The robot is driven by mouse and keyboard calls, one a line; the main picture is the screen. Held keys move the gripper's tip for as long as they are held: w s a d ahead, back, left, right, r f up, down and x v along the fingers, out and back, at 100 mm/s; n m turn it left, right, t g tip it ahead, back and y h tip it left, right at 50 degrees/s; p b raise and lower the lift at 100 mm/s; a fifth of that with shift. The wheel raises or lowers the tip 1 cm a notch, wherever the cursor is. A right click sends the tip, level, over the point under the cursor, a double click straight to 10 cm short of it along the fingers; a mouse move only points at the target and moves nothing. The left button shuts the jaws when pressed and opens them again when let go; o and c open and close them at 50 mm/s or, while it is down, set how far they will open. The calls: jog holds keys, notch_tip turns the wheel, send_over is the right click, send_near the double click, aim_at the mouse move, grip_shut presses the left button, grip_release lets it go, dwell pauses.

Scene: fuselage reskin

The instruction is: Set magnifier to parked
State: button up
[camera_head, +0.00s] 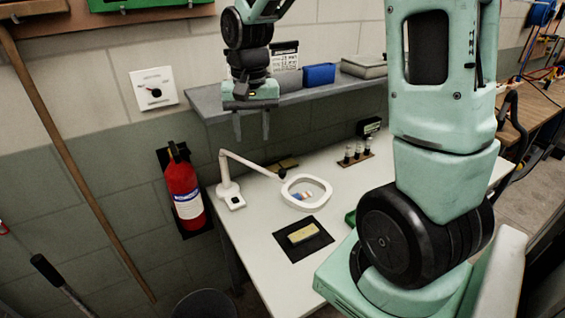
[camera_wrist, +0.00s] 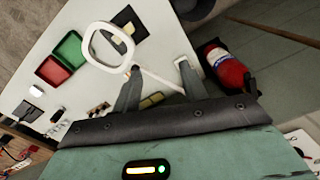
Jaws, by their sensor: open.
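The magnifier (camera_head: 306,192) is a white rounded-square ring lens on a jointed white arm (camera_head: 250,162), with a white base (camera_head: 230,196) at the left of the white table. Its lens is over the table, just behind a black mat. In the wrist view, the magnifier ring (camera_wrist: 108,47) lies beyond my fingertips, and its arm runs between the fingers. My gripper (camera_head: 252,136) is open and empty, pointing down above the table's back left, behind and above the magnifier's arm. It also shows in the wrist view (camera_wrist: 158,72) with the fingers apart.
A black mat with a yellow block (camera_head: 303,233) lies in front of the lens. A grey shelf (camera_head: 220,101) with a blue bin (camera_head: 319,75) runs along the wall. A red extinguisher (camera_head: 184,190) hangs left of the table.

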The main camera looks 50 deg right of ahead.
aim_at(282, 170)
jog(key=d+m, duration=0.4)
jog(key=d, duration=0.6)
jog(key=f+p, duration=0.3)
jog(key=f, duration=1.3)
jog(key=shift+w+f+p, duration=0.15)
jog(key=shift+w+p, duration=0.05)
jog(key=shift+p, duration=0.1)
